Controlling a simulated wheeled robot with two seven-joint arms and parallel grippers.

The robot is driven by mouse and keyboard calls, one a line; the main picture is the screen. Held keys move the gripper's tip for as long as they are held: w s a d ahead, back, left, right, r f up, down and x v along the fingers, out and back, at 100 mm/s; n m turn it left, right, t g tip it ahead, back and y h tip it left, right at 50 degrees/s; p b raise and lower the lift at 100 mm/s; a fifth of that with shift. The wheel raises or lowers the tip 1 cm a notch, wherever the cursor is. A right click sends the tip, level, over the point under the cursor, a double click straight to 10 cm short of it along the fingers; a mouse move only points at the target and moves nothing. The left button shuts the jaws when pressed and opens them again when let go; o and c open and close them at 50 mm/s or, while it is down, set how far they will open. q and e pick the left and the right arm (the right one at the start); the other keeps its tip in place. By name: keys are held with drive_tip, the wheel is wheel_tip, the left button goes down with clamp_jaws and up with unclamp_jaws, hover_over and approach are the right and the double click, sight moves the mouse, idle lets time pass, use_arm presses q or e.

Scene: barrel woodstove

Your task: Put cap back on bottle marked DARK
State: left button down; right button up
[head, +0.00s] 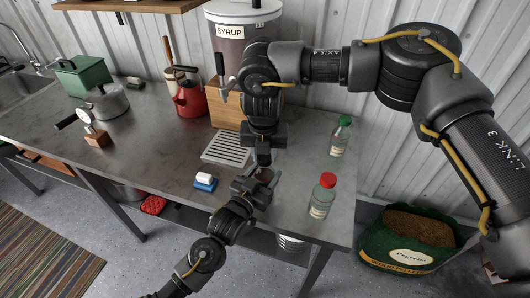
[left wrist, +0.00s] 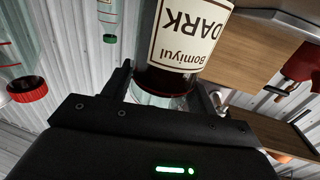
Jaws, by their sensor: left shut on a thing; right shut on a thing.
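The bottle marked DARK (left wrist: 182,38) fills the middle of the left wrist view, its label upside down in that picture. My left gripper (left wrist: 163,92) is shut around this bottle. In the head view my left gripper (head: 257,183) is above the table's front part, and the bottle is mostly hidden between the two grippers. My right gripper (head: 263,153) points down just above the left one. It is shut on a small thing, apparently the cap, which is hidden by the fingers. Whether the cap touches the bottle cannot be seen.
A red-capped bottle (head: 321,201) and a green-capped bottle (head: 339,140) stand to the right on the metal table (head: 150,165). A grille (head: 227,149) lies below the syrup dispenser (head: 236,52). A blue-and-white block (head: 205,182) and a red kettle (head: 188,100) are further left.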

drive_tip(key=m, duration=0.6)
drive_tip(key=shift+a+h, duration=0.1)
drive_tip(key=shift+h, duration=0.3)
drive_tip(key=m+g, duration=0.1)
drive_tip(key=m, duration=0.4)
drive_tip(key=shift+w+m+h, duration=0.1)
drive_tip(key=shift+m+h, duration=0.2)
drive_tip(key=m, duration=0.6)
drive_tip(key=shift+w+g, duration=0.1)
drive_tip(key=shift+g, duration=0.3)
drive_tip(key=m+g, duration=0.1)
drive_tip(key=m, duration=0.4)
drive_tip(key=shift+m, duration=0.4)
drive_tip(key=m, duration=0.3)
drive_tip(key=m+y, duration=0.1)
drive_tip(key=m, duration=0.4)
drive_tip(key=shift+g, duration=0.4)
drive_tip(key=m+y, duration=0.1)
drive_tip(key=m, duration=0.5)
drive_tip(key=shift+m, duration=0.3)
drive_tip(key=o, duration=0.9)
